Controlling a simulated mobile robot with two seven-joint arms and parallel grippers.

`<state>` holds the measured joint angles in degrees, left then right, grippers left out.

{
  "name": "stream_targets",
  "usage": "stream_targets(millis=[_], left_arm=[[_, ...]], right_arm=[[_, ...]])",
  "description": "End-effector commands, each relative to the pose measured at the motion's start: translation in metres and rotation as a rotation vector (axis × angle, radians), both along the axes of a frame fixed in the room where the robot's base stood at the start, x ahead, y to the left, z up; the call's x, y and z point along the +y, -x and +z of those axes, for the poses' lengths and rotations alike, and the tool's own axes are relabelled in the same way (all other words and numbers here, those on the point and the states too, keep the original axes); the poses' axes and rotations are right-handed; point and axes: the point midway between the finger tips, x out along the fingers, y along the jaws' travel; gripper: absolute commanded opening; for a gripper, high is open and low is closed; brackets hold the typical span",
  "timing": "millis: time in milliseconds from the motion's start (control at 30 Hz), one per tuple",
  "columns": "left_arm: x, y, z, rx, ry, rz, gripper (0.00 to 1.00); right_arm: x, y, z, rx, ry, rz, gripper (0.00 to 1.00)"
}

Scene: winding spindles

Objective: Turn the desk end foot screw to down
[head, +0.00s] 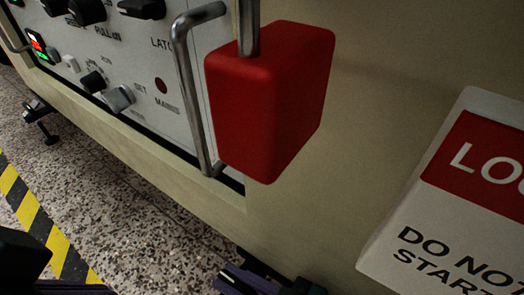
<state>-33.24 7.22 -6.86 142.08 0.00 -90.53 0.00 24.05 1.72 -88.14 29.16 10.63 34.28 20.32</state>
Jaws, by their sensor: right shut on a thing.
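My right gripper (268,283) is cut off by the bottom edge of the head view, a dark and purple shape under the lower edge of the cream cabinet. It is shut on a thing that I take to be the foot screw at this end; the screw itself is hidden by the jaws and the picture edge. Another foot screw (46,128), dark with a flat pad on the floor, stands under the far left end of the cabinet. At the bottom left, a dark block with a purple strip is part of my left side; its fingertips do not show.
A red block (270,100) on a metal rod hangs before the cabinet (310,225), beside a steel handle (185,95). The control panel (130,60) has knobs and switches. A white and red sign (450,200) stands at right. Yellow-black tape (35,215) marks the speckled floor (130,205).

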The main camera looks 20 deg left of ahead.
Motion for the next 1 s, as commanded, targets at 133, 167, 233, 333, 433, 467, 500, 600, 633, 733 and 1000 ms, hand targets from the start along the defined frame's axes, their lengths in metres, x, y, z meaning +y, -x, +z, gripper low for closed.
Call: stream_targets(millis=[133, 167, 233, 333, 433, 467, 500, 600, 633, 733, 1000], left_arm=[[-0.0001, 0.0000, 0.0000, 0.000, 0.000, 0.000, 0.00], [-0.0001, 0.0000, 0.0000, 0.000, 0.000, 0.000, 0.00], [-0.0002, 0.0000, 0.0000, 0.000, 0.000, 0.001, 0.00], [-0.0006, 0.0000, 0.0002, 0.000, 0.002, 0.001, 0.00], [-0.0014, -0.0001, 0.0010, 0.000, 0.005, 0.004, 0.00], [-0.0016, -0.0001, 0.0014, 0.000, 0.006, 0.004, 0.00], [-0.0019, -0.0001, 0.0022, 0.000, 0.008, 0.005, 0.00], [-0.0027, -0.0001, 0.0044, 0.000, 0.011, 0.007, 0.00], [-0.0029, -0.0002, 0.0051, 0.000, 0.011, 0.007, 0.00], [-0.0030, -0.0002, 0.0076, 0.000, 0.011, 0.007, 0.00], [-0.0028, -0.0001, 0.0099, 0.000, 0.011, 0.006, 0.00]], right_arm=[[-0.0005, -0.0001, -0.0003, 0.000, 0.001, -0.001, 0.00], [-0.0005, -0.0001, -0.0003, 0.000, 0.001, -0.001, 0.00], [-0.0006, -0.0001, -0.0003, 0.000, 0.001, -0.001, 0.00], [-0.0006, -0.0001, -0.0003, 0.000, 0.001, -0.002, 0.00], [-0.0005, 0.0002, -0.0001, 0.001, 0.001, -0.013, 0.00], [-0.0005, 0.0003, 0.0001, 0.000, 0.000, -0.021, 0.00], [-0.0004, 0.0008, 0.0003, 0.002, -0.001, -0.031, 0.00], [-0.0006, 0.0011, 0.0004, 0.005, -0.001, -0.075, 0.00], [-0.0005, 0.0011, 0.0007, 0.004, -0.002, -0.091, 0.00], [-0.0003, 0.0016, 0.0007, 0.007, -0.003, -0.155, 0.00], [0.0000, 0.0018, -0.0006, 0.009, -0.001, -0.347, 0.00]])
